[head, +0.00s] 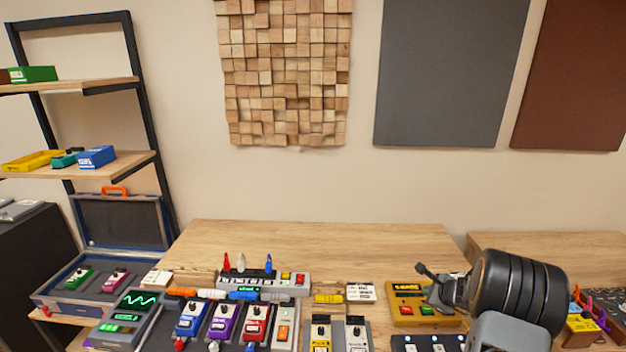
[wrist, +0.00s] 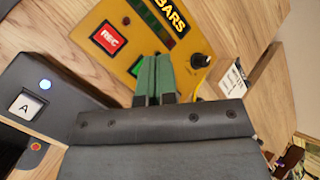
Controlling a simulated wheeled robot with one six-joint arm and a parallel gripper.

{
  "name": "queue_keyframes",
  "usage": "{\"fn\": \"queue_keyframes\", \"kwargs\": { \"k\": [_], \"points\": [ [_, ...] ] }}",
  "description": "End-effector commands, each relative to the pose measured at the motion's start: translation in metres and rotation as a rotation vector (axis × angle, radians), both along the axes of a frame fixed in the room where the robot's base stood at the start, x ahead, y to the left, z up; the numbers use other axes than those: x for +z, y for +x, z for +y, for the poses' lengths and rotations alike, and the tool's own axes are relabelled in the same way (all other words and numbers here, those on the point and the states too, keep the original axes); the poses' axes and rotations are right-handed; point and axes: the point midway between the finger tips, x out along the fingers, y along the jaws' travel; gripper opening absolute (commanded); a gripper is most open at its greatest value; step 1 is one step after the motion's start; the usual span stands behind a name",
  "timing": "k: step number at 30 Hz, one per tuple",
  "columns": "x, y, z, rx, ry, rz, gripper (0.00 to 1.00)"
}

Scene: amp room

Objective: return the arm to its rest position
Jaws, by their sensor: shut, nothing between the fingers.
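My gripper (wrist: 157,65) shows its two green-padded fingers together, shut and empty, in the wrist view. They are in front of a yellow looper box with "BARS" lettering (wrist: 184,38), partly covering its green button; its red REC button (wrist: 110,38) is in view. In the head view my gripper (head: 438,298) is at the lower right, over the right side of the same yellow box (head: 400,291). My dark arm extends to the right of it. Whether the fingertips touch the box cannot be told.
A wooden bench (head: 310,240) holds a pedalboard with several pedals (head: 223,320) left of my gripper. A dark footswitch unit (head: 425,343) is in front of the yellow box. An open case (head: 112,262) and a shelf (head: 110,83) stand at left. The bench's back is clear.

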Motion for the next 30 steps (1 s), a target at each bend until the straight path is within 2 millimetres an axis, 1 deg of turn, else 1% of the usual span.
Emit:
{"fn": "queue_keyframes", "kwargs": {
  "k": [1,2,3,5,8,9,11,12,14,15,18,22,25,30],
  "points": [
    [-0.009,-0.009,0.009,0.063,-0.011,0.027,0.00],
    [-0.013,-0.015,0.016,0.115,-0.022,0.045,0.00],
    [-0.014,-0.024,0.025,0.190,-0.044,0.066,0.00],
    [-0.007,-0.038,0.043,0.330,-0.091,0.090,0.00],
    [0.017,-0.065,0.085,0.618,-0.199,0.126,0.00],
    [0.029,-0.078,0.103,0.742,-0.252,0.140,0.00],
    [0.046,-0.099,0.127,0.922,-0.334,0.161,0.00],
    [0.058,-0.113,0.142,1.037,-0.392,0.175,0.00],
    [0.074,-0.136,0.161,1.203,-0.485,0.197,0.00],
    [0.085,-0.151,0.172,1.305,-0.550,0.211,0.00],
    [0.108,-0.185,0.193,1.523,-0.715,0.244,0.00],
    [0.133,-0.218,0.209,1.707,-0.918,0.267,0.00],
    [0.149,-0.233,0.219,1.775,-1.052,0.256,0.00],
    [0.172,-0.243,0.237,1.799,-1.197,0.178,0.00]
  ]
}}
